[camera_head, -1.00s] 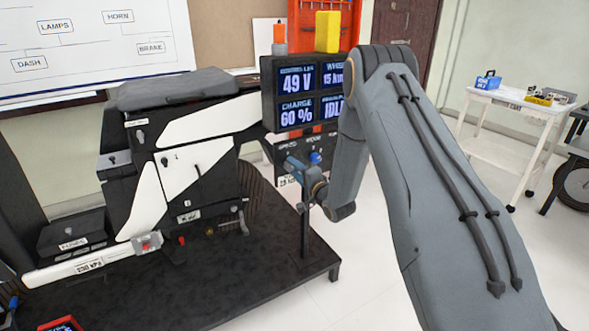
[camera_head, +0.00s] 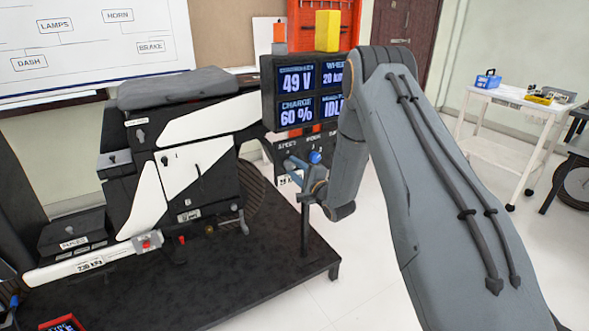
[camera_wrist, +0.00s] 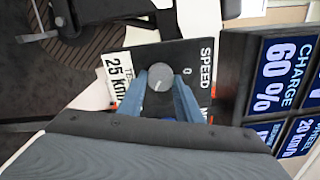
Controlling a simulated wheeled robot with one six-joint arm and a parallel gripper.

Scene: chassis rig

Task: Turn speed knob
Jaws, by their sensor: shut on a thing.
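The grey round speed knob (camera_wrist: 159,74) sits on a black panel (camera_wrist: 195,53) marked SPEED in the wrist view. My gripper (camera_wrist: 160,84) has its two blue fingers on either side of the knob, shut on it. A pale mark shows on the knob's face. In the head view my gripper (camera_head: 289,167) is at the panel below the display, and the knob is hidden behind it. The display (camera_head: 312,90) reads 49 V, charge 60 %, a wheel speed of 20 and IDLE. A white label (camera_wrist: 117,76) beside the knob reads 25 km/h.
A blue knob (camera_head: 315,156) sits just right of my gripper on the same panel. The black and white chassis rig (camera_head: 180,170) stands on a dark bench (camera_head: 250,265) at left. A white cart (camera_head: 510,108) stands at far right with clear floor before it.

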